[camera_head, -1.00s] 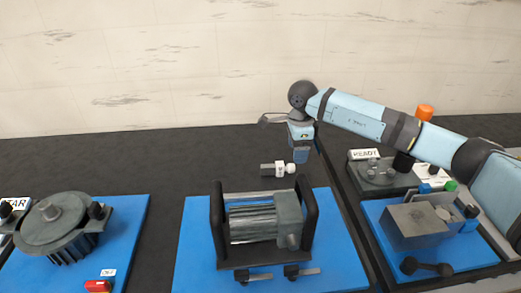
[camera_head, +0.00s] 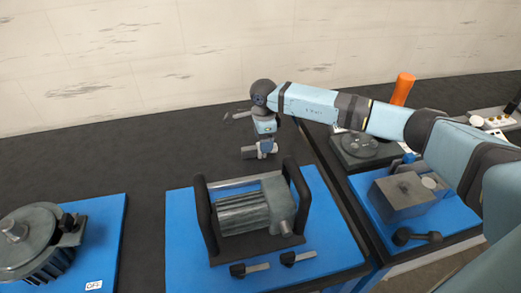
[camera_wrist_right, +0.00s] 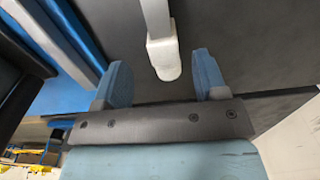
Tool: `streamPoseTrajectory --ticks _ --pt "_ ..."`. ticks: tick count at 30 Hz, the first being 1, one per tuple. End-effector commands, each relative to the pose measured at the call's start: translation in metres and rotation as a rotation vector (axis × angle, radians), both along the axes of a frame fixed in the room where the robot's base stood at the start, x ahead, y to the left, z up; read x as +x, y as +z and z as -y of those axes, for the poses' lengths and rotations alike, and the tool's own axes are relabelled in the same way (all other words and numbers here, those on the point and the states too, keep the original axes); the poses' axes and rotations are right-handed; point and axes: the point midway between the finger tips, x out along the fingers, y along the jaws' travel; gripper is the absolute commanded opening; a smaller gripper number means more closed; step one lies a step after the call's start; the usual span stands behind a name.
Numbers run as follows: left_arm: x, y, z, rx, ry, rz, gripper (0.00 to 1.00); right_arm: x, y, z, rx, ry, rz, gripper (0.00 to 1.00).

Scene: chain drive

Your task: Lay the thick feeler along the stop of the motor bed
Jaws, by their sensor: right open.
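My right gripper (camera_head: 266,142) points down behind the motor, over a small dark-and-white piece (camera_head: 250,152). In the right wrist view its two blue fingers (camera_wrist_right: 161,72) are apart, with a pale bar with a white rounded end (camera_wrist_right: 165,62) between and beyond them; I cannot tell whether they touch it. I cannot tell whether this piece is the thick feeler. A finned grey motor (camera_head: 245,212) sits in a dark cradle with two upright black handles on a blue mat. Two flat metal strips with black ends (camera_head: 256,268) (camera_head: 303,256) lie in front. My left gripper is not seen.
A grey block (camera_head: 402,195) and a black-knobbed lever (camera_head: 418,237) are on the right blue mat (camera_head: 452,215). A round dark machine (camera_head: 35,240) stands at far left. An orange cylinder (camera_head: 403,88) stands behind my right arm. The dark table behind the motor is mostly clear.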

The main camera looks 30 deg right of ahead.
Motion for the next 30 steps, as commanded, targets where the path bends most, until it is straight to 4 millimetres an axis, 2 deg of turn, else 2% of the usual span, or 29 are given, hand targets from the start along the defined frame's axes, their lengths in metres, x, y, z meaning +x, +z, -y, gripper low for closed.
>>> streamPoseTrajectory --ticks 9,18,24,27,30 --pt "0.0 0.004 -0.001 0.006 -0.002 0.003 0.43 0.004 -0.044 -0.001 0.0 0.0 -0.003 0.66" --pt "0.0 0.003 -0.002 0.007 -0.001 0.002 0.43 0.005 -0.049 -0.001 0.0 0.001 -0.002 0.66" --pt "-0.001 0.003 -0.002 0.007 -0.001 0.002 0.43 0.005 -0.049 -0.001 0.0 0.0 -0.002 0.2" --pt "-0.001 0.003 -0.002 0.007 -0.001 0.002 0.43 0.005 -0.048 -0.001 0.0 0.0 -0.001 0.0" --pt "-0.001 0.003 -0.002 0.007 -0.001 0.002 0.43 0.005 -0.048 -0.001 0.0 0.0 -0.001 0.0"
